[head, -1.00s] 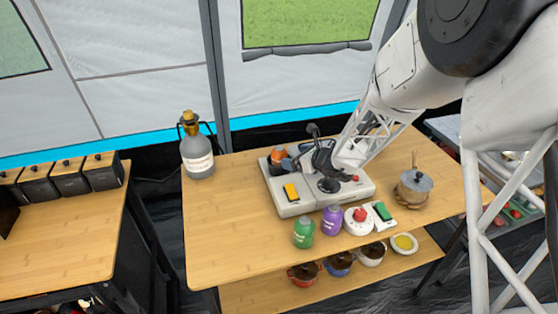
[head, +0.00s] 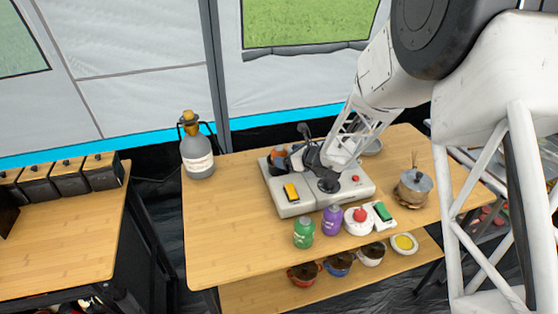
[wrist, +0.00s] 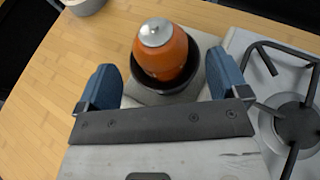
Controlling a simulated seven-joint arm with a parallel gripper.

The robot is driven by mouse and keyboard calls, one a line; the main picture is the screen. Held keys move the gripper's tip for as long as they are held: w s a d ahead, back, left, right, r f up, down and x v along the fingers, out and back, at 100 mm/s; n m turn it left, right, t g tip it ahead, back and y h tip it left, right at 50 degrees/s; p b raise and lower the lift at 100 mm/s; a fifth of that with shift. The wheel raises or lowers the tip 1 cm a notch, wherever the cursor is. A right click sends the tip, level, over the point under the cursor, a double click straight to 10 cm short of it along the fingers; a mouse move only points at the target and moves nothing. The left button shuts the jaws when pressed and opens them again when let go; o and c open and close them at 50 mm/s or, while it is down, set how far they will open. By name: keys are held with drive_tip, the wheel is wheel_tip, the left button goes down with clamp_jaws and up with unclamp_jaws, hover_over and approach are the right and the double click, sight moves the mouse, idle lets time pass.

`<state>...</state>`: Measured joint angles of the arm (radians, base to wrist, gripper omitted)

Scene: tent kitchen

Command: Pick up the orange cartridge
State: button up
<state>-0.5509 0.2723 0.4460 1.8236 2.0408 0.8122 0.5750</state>
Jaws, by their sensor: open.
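The orange cartridge (wrist: 161,53) has a silver cap and sits upright in a dark round holder (wrist: 198,68) on the grey stove unit. In the head view the orange cartridge (head: 278,158) shows at the unit's back left, partly hidden. My gripper (wrist: 160,88) is open, with its two blue fingers on either side of the cartridge and holder in the wrist picture. I see no contact with the cartridge. In the head view my gripper (head: 294,156) is low over the stove unit, just right of the cartridge.
The stove unit (head: 297,207) has a black burner (wrist: 297,124) right of the cartridge. Green (head: 304,233) and purple (head: 332,220) canisters stand in front. A grey bottle (head: 197,150) stands at the table's back left. The table's left part is clear.

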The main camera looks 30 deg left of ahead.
drive_tip(key=shift+x, duration=1.35)
drive_tip(key=c, duration=1.1)
drive_tip(key=shift+r, duration=0.15)
drive_tip(key=shift+r, duration=4.85)
